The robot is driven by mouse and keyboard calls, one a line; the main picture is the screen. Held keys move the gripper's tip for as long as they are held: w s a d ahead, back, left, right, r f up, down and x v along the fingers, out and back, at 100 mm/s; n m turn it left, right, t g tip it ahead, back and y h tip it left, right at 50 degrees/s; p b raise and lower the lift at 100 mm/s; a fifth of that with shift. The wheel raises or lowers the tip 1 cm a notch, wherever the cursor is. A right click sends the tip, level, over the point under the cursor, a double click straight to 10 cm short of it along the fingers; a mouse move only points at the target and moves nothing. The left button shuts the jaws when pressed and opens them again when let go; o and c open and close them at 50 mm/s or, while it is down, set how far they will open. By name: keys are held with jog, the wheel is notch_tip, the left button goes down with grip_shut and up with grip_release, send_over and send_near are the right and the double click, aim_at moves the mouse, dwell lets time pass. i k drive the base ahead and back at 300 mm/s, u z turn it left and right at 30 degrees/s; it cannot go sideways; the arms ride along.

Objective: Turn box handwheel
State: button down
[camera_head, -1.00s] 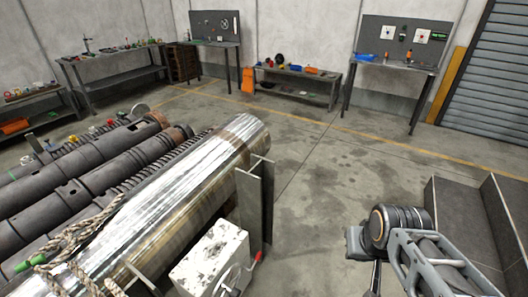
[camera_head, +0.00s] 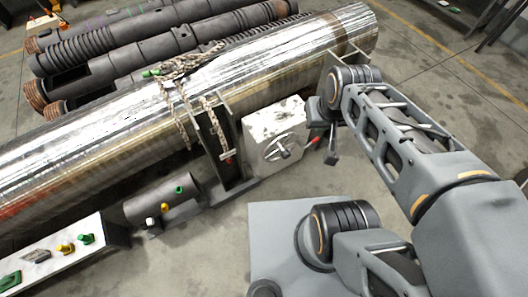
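The box (camera_head: 272,119) is white with dark worn patches and stands against the near side of the big shiny cylinder. Its handwheel (camera_head: 278,149) is on the side facing me, a small grey metal wheel. A red-tipped handle (camera_head: 314,142) sticks out to the right of the wheel. My gripper (camera_head: 332,157) hangs at the end of my arm, just right of the box and close to the red tip. I cannot tell whether it touches the handle. The fingers are small and dark here, and their opening does not show clearly.
The shiny cylinder (camera_head: 120,110) lies behind the box, with rope (camera_head: 185,68) around it. A metal bracket (camera_head: 215,150) stands left of the box. A dark short pipe (camera_head: 163,197) and a white bench (camera_head: 60,255) with small valves are lower left.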

aim_at(285, 154)
jog(key=z, duration=2.45)
jog(key=k, duration=1.1)
jog(key=u, duration=1.8)
jog(key=i, duration=0.5)
jog(key=u, duration=0.1)
